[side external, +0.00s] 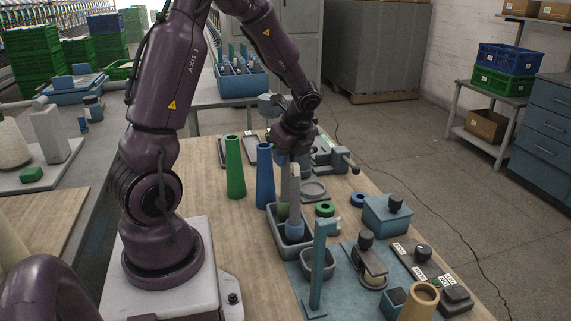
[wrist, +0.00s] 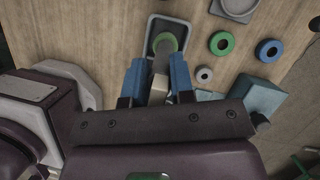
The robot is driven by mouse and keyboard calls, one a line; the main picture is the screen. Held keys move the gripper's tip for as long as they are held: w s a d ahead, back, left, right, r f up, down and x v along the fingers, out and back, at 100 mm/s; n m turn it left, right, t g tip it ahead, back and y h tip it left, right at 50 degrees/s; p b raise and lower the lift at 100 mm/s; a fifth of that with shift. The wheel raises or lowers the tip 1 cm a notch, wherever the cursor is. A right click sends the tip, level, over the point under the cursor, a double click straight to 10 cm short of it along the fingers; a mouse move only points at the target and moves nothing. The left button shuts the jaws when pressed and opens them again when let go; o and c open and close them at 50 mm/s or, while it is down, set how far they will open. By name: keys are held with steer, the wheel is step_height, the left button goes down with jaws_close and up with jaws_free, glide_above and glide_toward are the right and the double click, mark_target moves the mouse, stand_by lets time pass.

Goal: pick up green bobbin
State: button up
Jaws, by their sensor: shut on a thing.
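The green bobbin (wrist: 166,43) shows as a green ring with a grey centre between my fingertips in the wrist view. It sits within the outline of a grey tray (wrist: 151,27). In the side view a bit of its green side (side external: 283,210) shows beside my finger, over the tray (side external: 272,228); the rest is hidden. My gripper (side external: 290,215) points down into the tray, shut on the bobbin. Its two blue-padded fingers flank the bobbin in the wrist view (wrist: 158,68). I cannot tell whether the bobbin touches the tray floor.
A green cone (side external: 235,168) and a blue cone (side external: 265,177) stand left of my gripper. A green ring (side external: 325,209) and a blue ring (side external: 357,199) lie to the right. A blue upright post (side external: 318,270) and a small grey bin (side external: 317,264) stand in front.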

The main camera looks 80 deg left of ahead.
step_height(320, 180, up, 2)
steer(key=shift+r, duration=0.25)
steer(key=s+d+r, duration=0.4)
steer(key=s+r, duration=0.1)
steer(key=r, duration=0.3)
steer(key=s+d+r, duration=0.5)
steer(key=r, duration=0.2)
steer(key=shift+s+d+r, duration=0.15)
steer(key=shift+s+r, duration=0.1)
steer(key=shift+r, duration=0.1)
